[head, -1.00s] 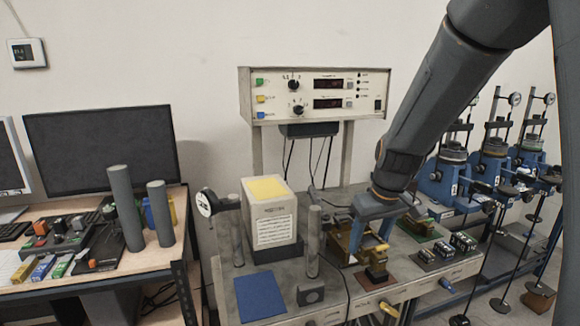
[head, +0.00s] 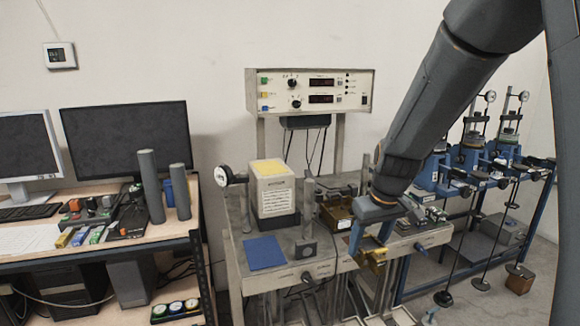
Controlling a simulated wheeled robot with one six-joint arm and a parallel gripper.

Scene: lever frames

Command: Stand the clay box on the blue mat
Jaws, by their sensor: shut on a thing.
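The blue mat (head: 264,253) lies flat and bare on the front left of the grey bench top. My gripper (head: 368,246) is right of the mat, by the bench's front edge, with its blue fingers pointing down. It is shut on a small brownish thing, which I take to be the clay box (head: 369,242).
A large cream block with a yellow top (head: 273,190) stands behind the mat. A grey post (head: 309,208) and a small dark block (head: 305,250) stand right of the mat. A dial gauge (head: 224,176) is at the left.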

